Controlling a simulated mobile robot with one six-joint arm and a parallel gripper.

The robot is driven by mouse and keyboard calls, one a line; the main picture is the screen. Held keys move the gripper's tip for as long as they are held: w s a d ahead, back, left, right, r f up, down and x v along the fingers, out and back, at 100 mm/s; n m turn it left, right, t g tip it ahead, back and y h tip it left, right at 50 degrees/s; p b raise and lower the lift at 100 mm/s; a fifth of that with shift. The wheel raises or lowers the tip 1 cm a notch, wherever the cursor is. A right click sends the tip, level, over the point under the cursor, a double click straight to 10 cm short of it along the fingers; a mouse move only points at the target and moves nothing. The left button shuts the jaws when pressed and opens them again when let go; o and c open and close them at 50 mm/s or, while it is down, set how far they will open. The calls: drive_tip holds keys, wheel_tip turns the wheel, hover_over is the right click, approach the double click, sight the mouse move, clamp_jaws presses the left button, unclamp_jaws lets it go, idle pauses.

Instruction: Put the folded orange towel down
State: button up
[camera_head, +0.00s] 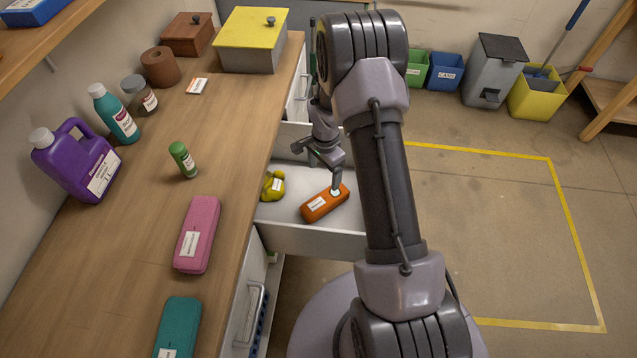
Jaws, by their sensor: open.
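My gripper (323,168) is open above the drawer. One finger reaches down to the towel's far right end, and I cannot tell whether it touches it. The towel looks flat on the drawer floor. My arm hides the drawer's right part.
A crumpled yellow-green thing (273,186) lies left of the towel in the drawer. The wooden counter (140,258) holds a pink case (198,234), a teal case (178,327), a green bottle (183,160) and a purple jug (76,160). Yellow-taped floor (500,240) at right is clear.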

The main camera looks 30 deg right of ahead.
drive_tip(key=s+a+r+n+t, duration=0.15)
drive_tip(key=a+r, duration=0.25)
drive_tip(key=r, duration=0.8)
drive_tip(key=s+a+r+n+t, duration=0.1)
drive_tip(key=s+a+r+n, duration=0.25)
drive_tip(key=r, duration=0.95)
drive_tip(key=s+a+r+n+t+y, duration=0.1)
drive_tip(key=s+a+r+n, duration=0.2)
drive_tip(key=s, duration=0.6)
drive_tip(key=s+a+r+n+t+y, duration=0.1)
drive_tip(key=s+a+r+n+t, duration=0.1)
drive_tip(key=s+a+r, duration=0.5)
drive_tip(key=s+r+n, duration=0.1)
drive_tip(key=s, duration=0.1)
drive_tip(key=shift+s, duration=0.35)
drive_tip(key=shift+d, duration=0.1)
